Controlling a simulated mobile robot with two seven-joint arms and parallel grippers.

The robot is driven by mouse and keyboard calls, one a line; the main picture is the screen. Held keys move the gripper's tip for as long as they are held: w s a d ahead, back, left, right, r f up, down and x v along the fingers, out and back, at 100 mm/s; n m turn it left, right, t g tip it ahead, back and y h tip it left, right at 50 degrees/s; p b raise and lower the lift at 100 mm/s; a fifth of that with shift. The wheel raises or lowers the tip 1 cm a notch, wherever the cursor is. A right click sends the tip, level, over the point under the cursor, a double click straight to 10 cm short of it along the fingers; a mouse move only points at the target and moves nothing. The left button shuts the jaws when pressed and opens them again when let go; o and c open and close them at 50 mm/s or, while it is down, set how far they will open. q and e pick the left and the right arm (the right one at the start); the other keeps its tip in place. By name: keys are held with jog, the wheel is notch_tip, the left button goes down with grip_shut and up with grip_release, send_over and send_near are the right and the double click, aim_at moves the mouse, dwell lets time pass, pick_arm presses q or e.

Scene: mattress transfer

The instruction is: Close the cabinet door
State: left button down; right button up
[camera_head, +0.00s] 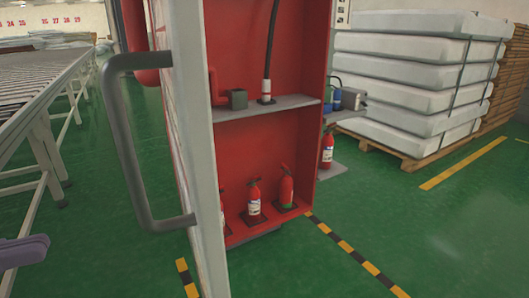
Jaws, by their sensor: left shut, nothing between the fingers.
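The cabinet door (195,120) stands open, seen nearly edge-on, with its outer face turned left. A grey bar handle (125,140) sticks out from that face. The red cabinet (262,155) is open to the right of the door, with a grey shelf (285,107) and several small fire extinguishers (254,202) at the bottom. My left gripper (35,251) shows partly at the lower left edge. It is shut and empty, to the left of the door and handle and apart from them. My right gripper is not in view.
A roller conveyor (40,85) runs along the left. Stacked white mattresses (420,75) rest on a wooden pallet (410,155) at the right. The green floor (430,230) is clear in front, with yellow-black tape (345,246) near the cabinet.

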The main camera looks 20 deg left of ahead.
aim_at(192, 211)
pick_arm(q)
jog(key=b+x, duration=0.1)
jog(key=x, duration=1.2)
jog(key=shift+d+r, duration=0.2)
jog(key=shift+d, duration=0.05)
jog(key=shift+w+d, duration=0.25)
